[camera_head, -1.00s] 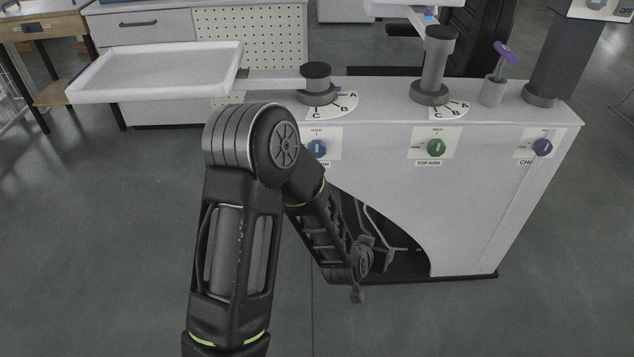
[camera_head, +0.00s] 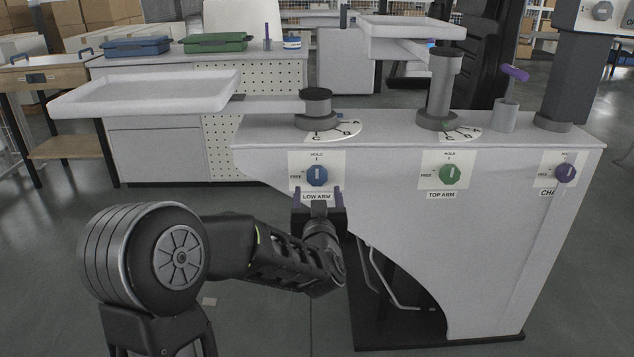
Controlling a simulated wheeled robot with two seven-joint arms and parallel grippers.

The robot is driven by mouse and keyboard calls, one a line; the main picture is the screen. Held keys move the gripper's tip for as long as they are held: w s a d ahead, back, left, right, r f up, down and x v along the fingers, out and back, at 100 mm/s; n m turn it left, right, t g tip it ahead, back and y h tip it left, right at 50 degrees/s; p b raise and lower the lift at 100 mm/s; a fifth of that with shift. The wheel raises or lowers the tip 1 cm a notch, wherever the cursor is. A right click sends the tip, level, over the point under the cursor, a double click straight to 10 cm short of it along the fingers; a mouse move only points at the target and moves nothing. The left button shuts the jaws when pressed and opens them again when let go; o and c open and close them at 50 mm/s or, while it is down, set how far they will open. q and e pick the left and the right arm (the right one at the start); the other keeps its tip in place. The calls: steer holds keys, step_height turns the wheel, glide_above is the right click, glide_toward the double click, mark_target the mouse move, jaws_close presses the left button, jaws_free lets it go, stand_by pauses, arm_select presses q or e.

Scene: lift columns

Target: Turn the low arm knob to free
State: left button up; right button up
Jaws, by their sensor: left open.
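The low arm knob (camera_head: 317,176) is blue with a pale bar that stands upright, toward the HOLD mark. FREE is marked to its left, and a LOW ARM label sits below it on the cabinet's front. My left gripper (camera_head: 317,192) is open just below the knob, its two purple-tipped fingers pointing up on either side of the label. The fingers look apart from the knob, though the depth gap is hard to tell. My right gripper is out of view.
The white cabinet (camera_head: 420,240) also carries a green top arm knob (camera_head: 450,174) and a purple knob (camera_head: 565,173) to the right. A white tray (camera_head: 145,93) reaches left from the low arm's post (camera_head: 316,103). Open floor lies at the left.

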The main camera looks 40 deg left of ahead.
mark_target(317, 178)
arm_select(q)
steer(key=b+x, duration=0.1)
steer(key=x, duration=0.6)
steer(key=shift+w+a, duration=0.25)
steer(key=shift+w, duration=0.05)
steer(key=shift+c, duration=0.4)
steer(key=c, duration=1.3)
